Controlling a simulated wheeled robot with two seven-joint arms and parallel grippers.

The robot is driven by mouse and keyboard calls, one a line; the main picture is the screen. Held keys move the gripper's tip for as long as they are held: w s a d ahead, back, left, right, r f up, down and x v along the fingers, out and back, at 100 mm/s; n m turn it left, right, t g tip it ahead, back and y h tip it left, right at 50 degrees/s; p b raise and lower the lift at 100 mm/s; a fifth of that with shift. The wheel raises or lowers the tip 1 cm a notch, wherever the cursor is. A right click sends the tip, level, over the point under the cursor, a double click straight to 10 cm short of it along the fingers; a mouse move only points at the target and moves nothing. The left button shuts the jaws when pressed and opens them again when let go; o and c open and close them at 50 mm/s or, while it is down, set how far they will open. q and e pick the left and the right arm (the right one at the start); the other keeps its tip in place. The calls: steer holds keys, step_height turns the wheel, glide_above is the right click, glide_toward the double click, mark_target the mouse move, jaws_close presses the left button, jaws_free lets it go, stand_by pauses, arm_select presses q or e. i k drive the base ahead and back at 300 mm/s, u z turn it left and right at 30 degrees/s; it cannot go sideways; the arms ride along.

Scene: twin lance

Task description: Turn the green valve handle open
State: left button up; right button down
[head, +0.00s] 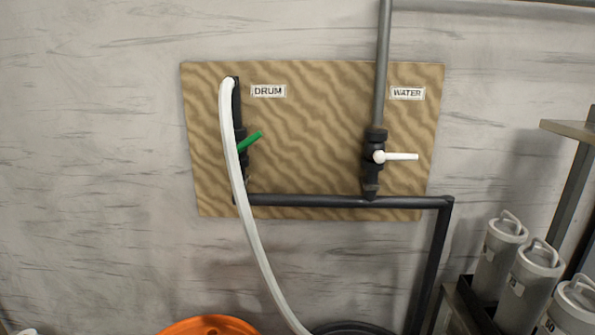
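The green valve handle (250,141) sits on the dark valve under the DRUM label (268,91), at the left of the wooden board. It points up and to the right, at a slant to the upright pipe. A white hose (242,190) runs down in front of this valve and hides part of it. The white valve handle (402,156) under the WATER label (407,93) lies level, pointing right, across its pipe. Neither of my grippers shows in the head view.
The patterned board (310,130) is fixed to a grey wall. A dark pipe (320,201) joins both valves and bends down at the right. An orange round thing (210,325) is at the bottom edge. Grey canisters (497,255) and a shelf (570,130) stand at the right.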

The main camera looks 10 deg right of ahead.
mark_target(247, 143)
steer(key=z, duration=0.9)
steer(key=k, duration=0.65)
steer(key=u, duration=1.5)
steer(key=i, duration=0.5)
